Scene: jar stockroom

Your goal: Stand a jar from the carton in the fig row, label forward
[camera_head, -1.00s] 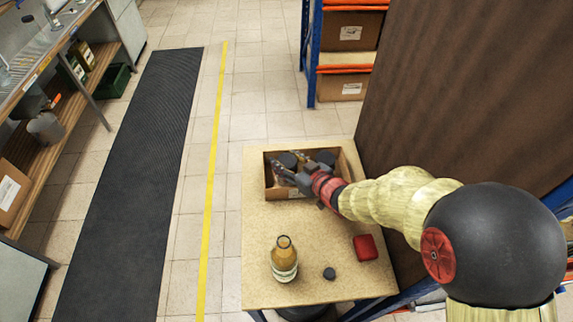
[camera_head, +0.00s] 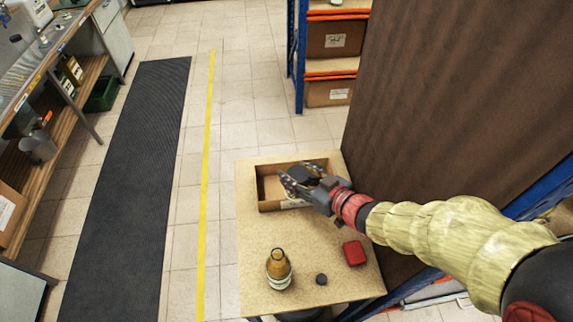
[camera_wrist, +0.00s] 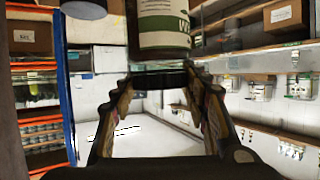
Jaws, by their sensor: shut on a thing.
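The open carton (camera_head: 262,207) stands at the back of the small table, with its left part looking empty. My gripper (camera_head: 298,180) is over the carton's right front part. A dark lid (camera_head: 303,171) shows beside its fingers, partly hidden by them. In the wrist view, a jar (camera_wrist: 163,22) with a white and green label shows at the top, at the ends of my gripper's fingers (camera_wrist: 160,72). I cannot tell which row is the fig row.
An open bottle (camera_head: 279,268), a small dark cap (camera_head: 321,279) and a red box (camera_head: 354,253) stand on the table's front part. A large brown panel (camera_head: 440,100) rises to the right. A dark floor mat (camera_head: 130,180) lies left.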

